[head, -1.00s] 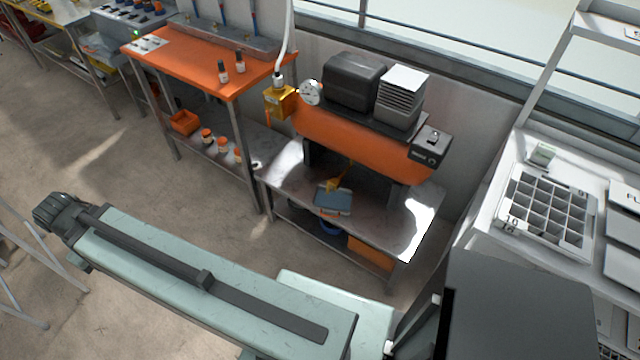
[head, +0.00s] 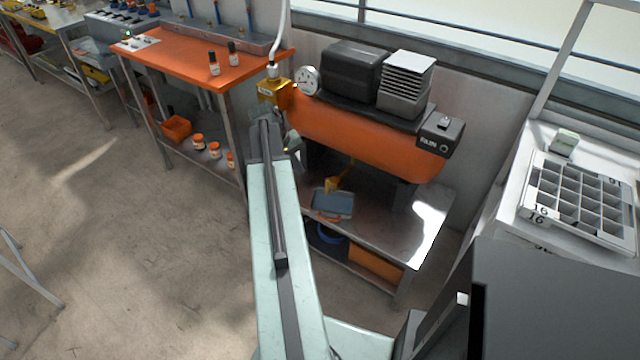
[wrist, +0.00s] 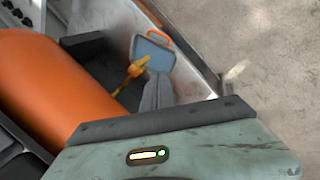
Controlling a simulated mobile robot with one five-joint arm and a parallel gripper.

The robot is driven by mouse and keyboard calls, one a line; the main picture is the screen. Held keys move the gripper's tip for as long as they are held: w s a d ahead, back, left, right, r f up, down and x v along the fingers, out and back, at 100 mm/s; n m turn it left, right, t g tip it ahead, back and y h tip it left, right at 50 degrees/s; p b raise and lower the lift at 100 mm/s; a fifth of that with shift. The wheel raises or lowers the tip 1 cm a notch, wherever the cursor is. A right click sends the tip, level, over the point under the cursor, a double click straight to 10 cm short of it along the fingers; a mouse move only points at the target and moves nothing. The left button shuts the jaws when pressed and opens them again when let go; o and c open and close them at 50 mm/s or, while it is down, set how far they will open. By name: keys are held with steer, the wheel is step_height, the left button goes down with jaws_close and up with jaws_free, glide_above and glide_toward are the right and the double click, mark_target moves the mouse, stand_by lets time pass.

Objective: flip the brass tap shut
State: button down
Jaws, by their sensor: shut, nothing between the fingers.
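A brass-yellow tap (head: 338,180) with a small handle hangs below the orange tank (head: 360,145), over the metal shelf. It also shows in the wrist view (wrist: 136,69), slanting out from under the tank. I cannot tell from its handle whether it is open or shut. My gripper (wrist: 158,76) shows in the wrist view as narrow grey fingers held together and empty. In that picture they lie just right of and below the tap; whether they touch it I cannot tell. In the head view the arm end is left of the tank, and the fingers are not clear there.
A blue-grey pan (head: 332,204) with an orange handle lies on the shelf below the tap. A yellow fitting (head: 273,93) with a white hose and a gauge (head: 309,80) sit at the tank's left end. An orange bench (head: 195,62) stands left; open floor lies in front.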

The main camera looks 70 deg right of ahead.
steer(key=s+d+f+b, duration=0.5)
steer(key=f+b, duration=0.4)
steer(key=shift+s+f, duration=0.15)
steer(key=shift+s, duration=0.15)
